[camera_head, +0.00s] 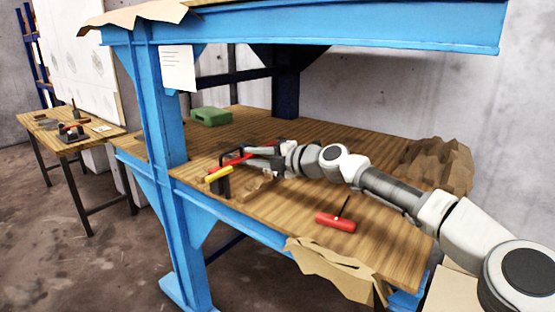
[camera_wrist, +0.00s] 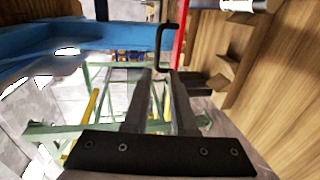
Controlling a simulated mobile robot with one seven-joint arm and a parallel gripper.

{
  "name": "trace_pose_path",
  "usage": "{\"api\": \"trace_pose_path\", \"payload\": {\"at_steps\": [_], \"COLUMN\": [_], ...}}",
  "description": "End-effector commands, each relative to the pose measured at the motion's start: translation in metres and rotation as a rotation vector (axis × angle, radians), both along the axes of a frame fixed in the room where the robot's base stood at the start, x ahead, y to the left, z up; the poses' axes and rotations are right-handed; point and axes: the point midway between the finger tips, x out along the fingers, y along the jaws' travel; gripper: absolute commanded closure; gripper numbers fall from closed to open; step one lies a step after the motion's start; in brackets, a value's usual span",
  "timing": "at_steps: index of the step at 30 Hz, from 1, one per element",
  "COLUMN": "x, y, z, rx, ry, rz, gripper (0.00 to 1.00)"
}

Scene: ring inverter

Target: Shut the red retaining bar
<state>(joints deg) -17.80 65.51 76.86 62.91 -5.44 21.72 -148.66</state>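The red retaining bar (camera_head: 239,158) is on the dark fixture (camera_head: 223,187) near the front left of the workbench, sloping up to the right. A yellow grip (camera_head: 219,174) shows at its left end. In the wrist view a red strip, likely the bar (camera_wrist: 179,48), runs at top centre, beside a bent black handle (camera_wrist: 161,45). My gripper (camera_head: 250,157) is at the fixture, close to the bar. In the wrist view its fingers (camera_wrist: 160,80) are apart with a gap between them. The handle's lower end is near the fingertips; whether they touch is unclear.
A red-handled tool (camera_head: 336,222) lies on the wooden benchtop (camera_head: 290,215) in front of my arm. A green case (camera_head: 211,116) stands behind the fixture. A blue post (camera_head: 160,95) rises at the left, and brown crumpled material (camera_head: 440,163) lies at the right.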

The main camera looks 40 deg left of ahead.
Motion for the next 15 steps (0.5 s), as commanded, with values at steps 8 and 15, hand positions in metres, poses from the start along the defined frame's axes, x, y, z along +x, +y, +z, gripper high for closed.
{"api": "trace_pose_path", "payload": {"at_steps": [8,15], "x": [0.005,0.008], "y": [-0.045,-0.066], "z": [0.009,0.013], "rx": [-0.001,-0.001], "ry": [0.000,0.000], "rz": [-0.001,0.000], "gripper": [0.76,0.76]}}
